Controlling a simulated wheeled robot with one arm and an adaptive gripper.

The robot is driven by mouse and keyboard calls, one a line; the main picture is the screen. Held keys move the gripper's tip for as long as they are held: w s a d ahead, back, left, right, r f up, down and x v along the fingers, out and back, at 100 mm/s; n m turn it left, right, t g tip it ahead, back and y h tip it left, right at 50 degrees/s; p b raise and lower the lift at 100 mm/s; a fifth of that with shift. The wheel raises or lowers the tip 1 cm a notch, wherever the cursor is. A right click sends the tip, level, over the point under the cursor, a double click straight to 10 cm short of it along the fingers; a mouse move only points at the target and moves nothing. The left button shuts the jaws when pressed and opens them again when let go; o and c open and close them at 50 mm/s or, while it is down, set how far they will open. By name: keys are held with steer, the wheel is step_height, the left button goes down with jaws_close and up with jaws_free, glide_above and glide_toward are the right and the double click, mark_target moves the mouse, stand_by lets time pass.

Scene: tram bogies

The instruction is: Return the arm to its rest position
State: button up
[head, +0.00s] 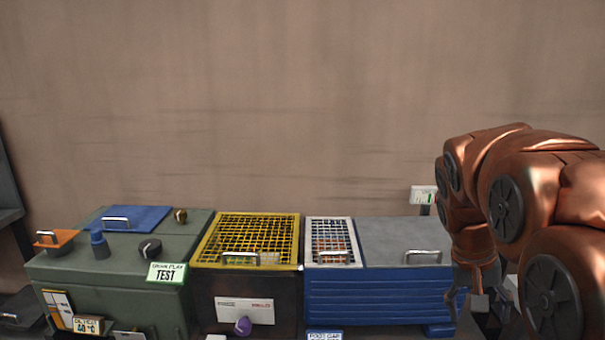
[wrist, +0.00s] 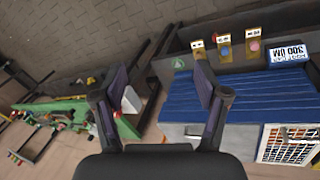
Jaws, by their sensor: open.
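My copper-coloured arm (head: 530,200) is bent along the right side of the head view, with its wrist hanging down. My gripper (head: 480,305) points downward beside the right end of the blue ribbed cabinet, and the arm partly hides it. In the wrist view my gripper (wrist: 160,98) has its two dark fingers spread apart with nothing between them. The blue cabinet (head: 385,298) also shows in the wrist view (wrist: 255,98), behind and to the right of the fingers. I cannot tell how close the gripper is to it.
A green machine (head: 120,280) with a blue lid stands at the left. A dark box with a yellow grid lid (head: 250,238) stands beside it. A small white sign (head: 423,195) rises behind the cabinet. Green parts (wrist: 60,106) lie at left in the wrist view. The wall above is bare.

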steer(key=s+a+f+n+y+p, duration=0.1)
steer(key=s+a+f, duration=0.1)
steer(key=s+a, duration=0.2)
steer(key=s+a+f+n+g+y, duration=0.1)
steer(key=s+a, duration=0.3)
steer(key=s, duration=0.7)
steer(key=s+a+f+n+y+p, duration=0.1)
steer(key=s+a+f+n, duration=0.1)
steer(key=s+a+f, duration=0.2)
steer(key=s, duration=0.3)
steer(key=shift+s+a+p, duration=0.35)
